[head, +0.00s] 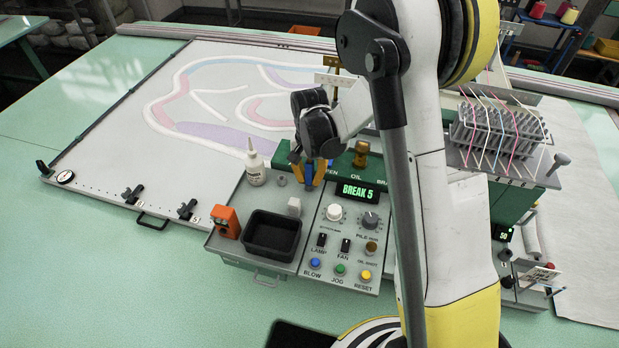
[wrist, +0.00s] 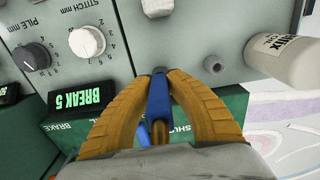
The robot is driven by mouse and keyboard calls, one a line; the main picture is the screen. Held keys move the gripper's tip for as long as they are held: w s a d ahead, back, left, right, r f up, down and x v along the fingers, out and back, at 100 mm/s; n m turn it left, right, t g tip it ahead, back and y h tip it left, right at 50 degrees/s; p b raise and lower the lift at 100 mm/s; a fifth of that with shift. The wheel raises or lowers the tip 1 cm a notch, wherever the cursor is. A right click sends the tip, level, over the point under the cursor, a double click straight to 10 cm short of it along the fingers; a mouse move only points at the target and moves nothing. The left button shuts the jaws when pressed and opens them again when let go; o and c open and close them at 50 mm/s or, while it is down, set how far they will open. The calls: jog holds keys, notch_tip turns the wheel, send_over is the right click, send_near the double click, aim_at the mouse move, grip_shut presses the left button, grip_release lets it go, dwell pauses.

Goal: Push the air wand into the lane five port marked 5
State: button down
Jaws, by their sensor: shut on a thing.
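My gripper (wrist: 163,82) has its two yellow fingers closed around a slim blue tool, the air wand (wrist: 158,98), whose dark upper end lies close to the grey panel in the wrist view. In the head view my gripper (head: 311,183) is over the back of the grey control console, beside the green bar, and a bit of blue shows by the fingers. I cannot tell whether the wand still sits in a holder or hangs free. The port marked 5 cannot be made out; the yarn rack (head: 500,128) at right has small, unreadable marks along its front.
The console display (head: 358,192) reads BREAK 5. A white bottle (head: 254,165), a black bin (head: 270,234), an orange box (head: 228,222) and several knobs and buttons surround my gripper. A brass fitting (head: 361,153) stands on the green bar. My arm blocks the view between console and rack.

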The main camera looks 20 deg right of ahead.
aim_at(310, 170)
jog(key=shift+r, duration=0.2)
jog(key=shift+r+p, duration=0.9)
jog(key=shift+r, duration=0.75)
jog(key=shift+s+f, duration=0.1)
